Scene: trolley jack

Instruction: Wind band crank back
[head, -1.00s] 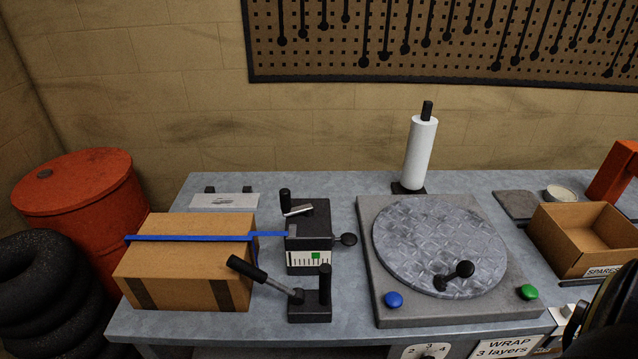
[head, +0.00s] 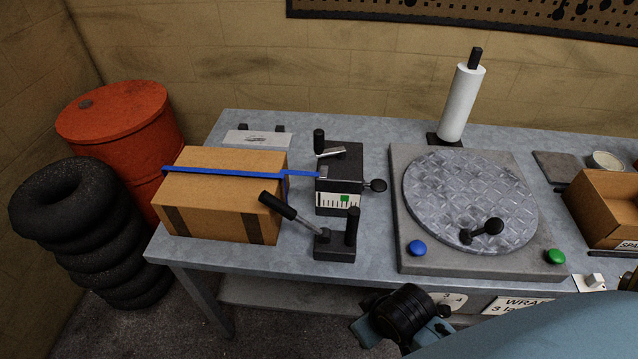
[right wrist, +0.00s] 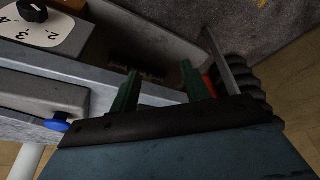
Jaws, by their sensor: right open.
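The band tensioner (head: 347,165) is a dark block on the bench with a pale scale and a green mark on its front. A crank (head: 319,141) with an upright black grip and a short silver arm sits on its top. A black knob (head: 376,186) sticks out of its right side. A blue band (head: 225,171) runs from the tensioner over a cardboard box (head: 222,205). My right gripper (right wrist: 160,88) shows two green fingers apart with nothing between them in the right wrist view. Its fingers are not clear in the head view. My left gripper is not in view.
A black lever (head: 277,205) on a low block stands in front of the tensioner. A turntable (head: 470,200) with blue and green buttons is to the right. A film roll (head: 461,103) stands behind it. Tyres (head: 75,230) and a red drum (head: 118,130) are left of the bench.

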